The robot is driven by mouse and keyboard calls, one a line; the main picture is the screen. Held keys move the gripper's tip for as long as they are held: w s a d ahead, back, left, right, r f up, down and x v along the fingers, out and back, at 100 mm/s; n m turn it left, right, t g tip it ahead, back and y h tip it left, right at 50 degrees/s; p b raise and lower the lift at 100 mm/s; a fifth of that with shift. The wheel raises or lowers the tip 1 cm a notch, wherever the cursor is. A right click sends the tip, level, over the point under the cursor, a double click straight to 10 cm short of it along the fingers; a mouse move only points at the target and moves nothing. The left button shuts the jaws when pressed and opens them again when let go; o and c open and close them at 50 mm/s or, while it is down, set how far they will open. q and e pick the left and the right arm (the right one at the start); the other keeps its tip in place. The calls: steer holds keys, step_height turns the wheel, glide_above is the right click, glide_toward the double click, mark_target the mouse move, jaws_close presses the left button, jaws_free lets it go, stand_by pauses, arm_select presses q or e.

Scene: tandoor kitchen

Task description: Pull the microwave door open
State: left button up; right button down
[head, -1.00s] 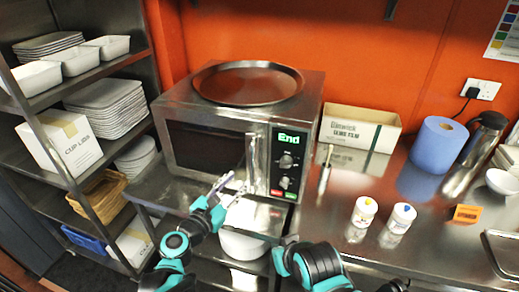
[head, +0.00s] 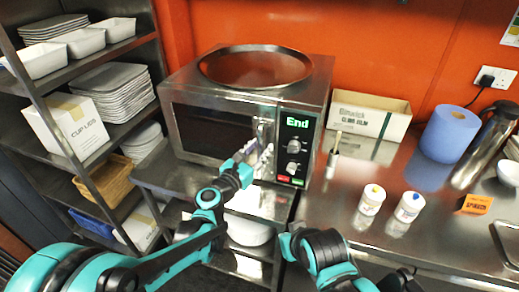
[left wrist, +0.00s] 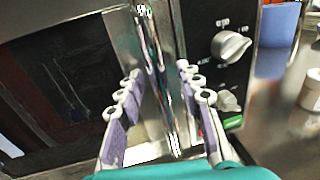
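The microwave (head: 215,95) stands on the steel counter, its door (head: 205,130) with a dark window looking closed. "End" glows green on its control panel (head: 293,150). The upright metal door handle (left wrist: 158,75) is at the door's right edge. My left gripper (head: 262,160) is at the handle. In the left wrist view its fingers (left wrist: 162,105) are spread, one on each side of the handle, with gaps visible. Whether either finger touches it, I cannot tell. My right arm is at the bottom of the head view; a dark end part there is too cropped to read.
A round tray (head: 255,67) lies on the microwave. A steel shelf rack (head: 75,120) with dishes stands at the left. On the counter to the right are a cling film box (head: 368,115), a blue roll (head: 450,135) and two white pots (head: 372,198). A white bowl (head: 248,230) sits below.

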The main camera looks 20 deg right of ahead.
arm_select(q)
jaws_close()
steer(key=shift+s+a, duration=0.1)
